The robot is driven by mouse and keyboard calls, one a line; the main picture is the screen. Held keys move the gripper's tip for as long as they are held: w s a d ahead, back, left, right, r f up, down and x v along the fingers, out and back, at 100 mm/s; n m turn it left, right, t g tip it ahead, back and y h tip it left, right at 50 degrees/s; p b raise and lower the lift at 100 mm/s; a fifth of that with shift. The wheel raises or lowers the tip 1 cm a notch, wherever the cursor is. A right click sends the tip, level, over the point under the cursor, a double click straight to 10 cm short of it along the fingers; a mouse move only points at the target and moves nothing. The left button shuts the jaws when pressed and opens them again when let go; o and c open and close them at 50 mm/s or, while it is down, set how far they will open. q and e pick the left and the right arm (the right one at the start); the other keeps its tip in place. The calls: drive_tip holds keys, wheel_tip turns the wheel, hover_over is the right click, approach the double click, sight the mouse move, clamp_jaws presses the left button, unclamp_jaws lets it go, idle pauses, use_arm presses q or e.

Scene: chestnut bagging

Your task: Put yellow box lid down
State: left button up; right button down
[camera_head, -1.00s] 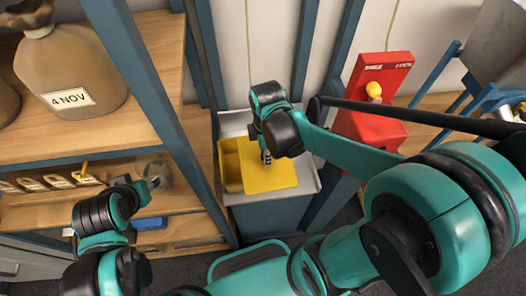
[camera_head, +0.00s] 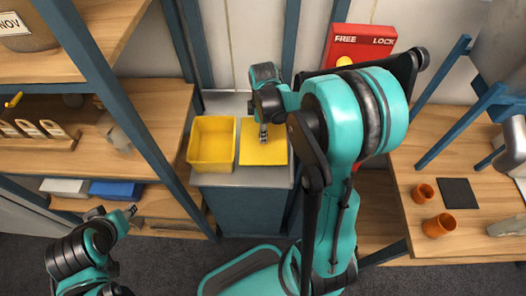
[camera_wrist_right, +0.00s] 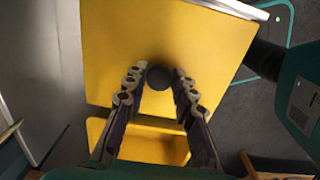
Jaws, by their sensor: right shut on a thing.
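The yellow box (camera_head: 211,168) stands with its top uncovered on a grey cabinet top. Its flat yellow lid (camera_head: 276,156) is level, just right of the box, over the same top; I cannot tell whether it touches the surface. My right gripper (camera_head: 264,136) points down at the lid's middle. In the right wrist view, its fingers (camera_wrist_right: 160,84) are on either side of the lid's dark round knob (camera_wrist_right: 160,77), shut on it. The box (camera_wrist_right: 160,148) shows partly below the lid there. My left gripper (camera_head: 129,211) is at lower left, away from the box; its jaws are too small to read.
The grey cabinet top (camera_head: 225,181) is narrow, between blue posts. A wooden shelf (camera_head: 150,105) is at left. A red dispenser (camera_head: 361,44) is behind at right. A wooden table (camera_head: 482,214) with brown cups (camera_head: 439,225) is at far right.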

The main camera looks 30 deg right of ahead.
wheel_tip(320, 180, down, 7)
drive_tip(key=shift+r+b, duration=0.1)
drive_tip(key=shift+b, duration=1.05)
drive_tip(key=c, duration=1.2)
unclamp_jaws()
